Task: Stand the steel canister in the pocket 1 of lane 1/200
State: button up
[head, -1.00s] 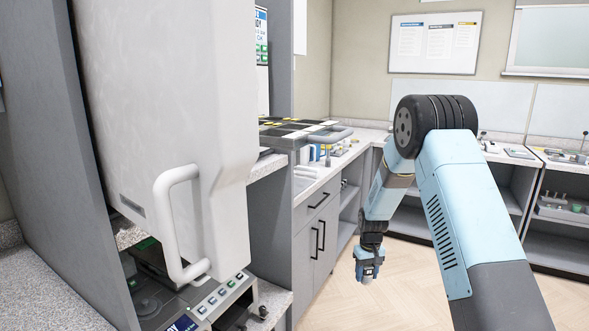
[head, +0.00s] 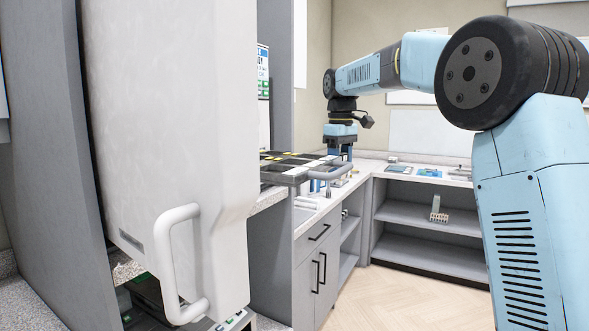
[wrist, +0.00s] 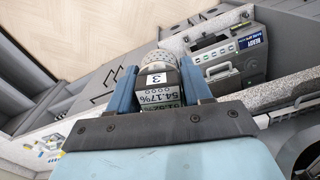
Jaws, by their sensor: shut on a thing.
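In the wrist view a steel canister (wrist: 155,61) with a dotted metal end and a label reading "3" and "54.17%" sits between the two blue fingers of my gripper (wrist: 160,84). The fingers are shut on its sides. In the head view my gripper (head: 340,150) points down just behind the right end of a dark tray (head: 286,176) with yellow and white marks. The canister cannot be made out there. The tray's lane names and pocket 1 of lane 1/200 cannot be read from here.
A large pale door with a white handle (head: 168,262) fills the left of the head view. The tray has a grey handle (head: 330,172) at its right end. A counter (head: 385,168) and open shelves (head: 425,230) stand behind. A machine (wrist: 228,58) shows in the wrist view.

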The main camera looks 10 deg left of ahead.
jog(key=s+r+n, duration=0.1)
jog(key=s+r, duration=0.7)
jog(key=r, duration=0.3)
jog(key=s+r+n, duration=0.2)
jog(key=s+r, duration=0.6)
jog(key=r, duration=0.2)
jog(key=s+a+f, duration=0.8)
jog(key=shift+s+a+f, duration=0.1)
jog(key=shift+s+a, duration=0.3)
jog(key=shift+s+a+f, duration=0.4)
jog(key=shift+a+f, duration=0.05)
jog(key=shift+f, duration=1.85)
jog(key=o, duration=1.4)
jog(key=shift+c, duration=0.2)
